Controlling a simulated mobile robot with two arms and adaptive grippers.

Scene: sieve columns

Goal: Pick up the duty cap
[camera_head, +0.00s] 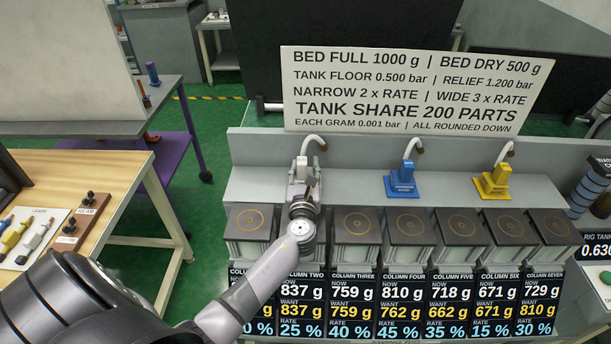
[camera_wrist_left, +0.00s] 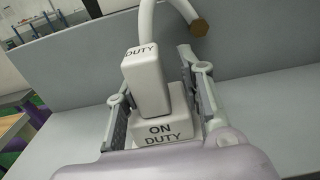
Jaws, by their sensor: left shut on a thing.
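The white duty cap (camera_wrist_left: 147,85) is a stepped block marked "DUTY" on top and "ON DUTY" on its lower front in the left wrist view. In the head view only a little of it shows (camera_head: 302,161), beneath a curved white pipe at the back shelf. My left gripper (camera_head: 303,178) reaches over the column row and is shut on the cap, one finger on each side of it. The cap looks upright. Its underside is hidden, so I cannot tell whether it touches the shelf. My right gripper is not in view.
A blue cap (camera_head: 402,181) and a yellow cap (camera_head: 493,182) stand on the grey shelf (camera_head: 345,187) to the right, each under a pipe. Dark-lidded columns (camera_head: 407,224) line the front. A large sign (camera_head: 411,90) stands behind. A wooden table (camera_head: 108,172) is at left.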

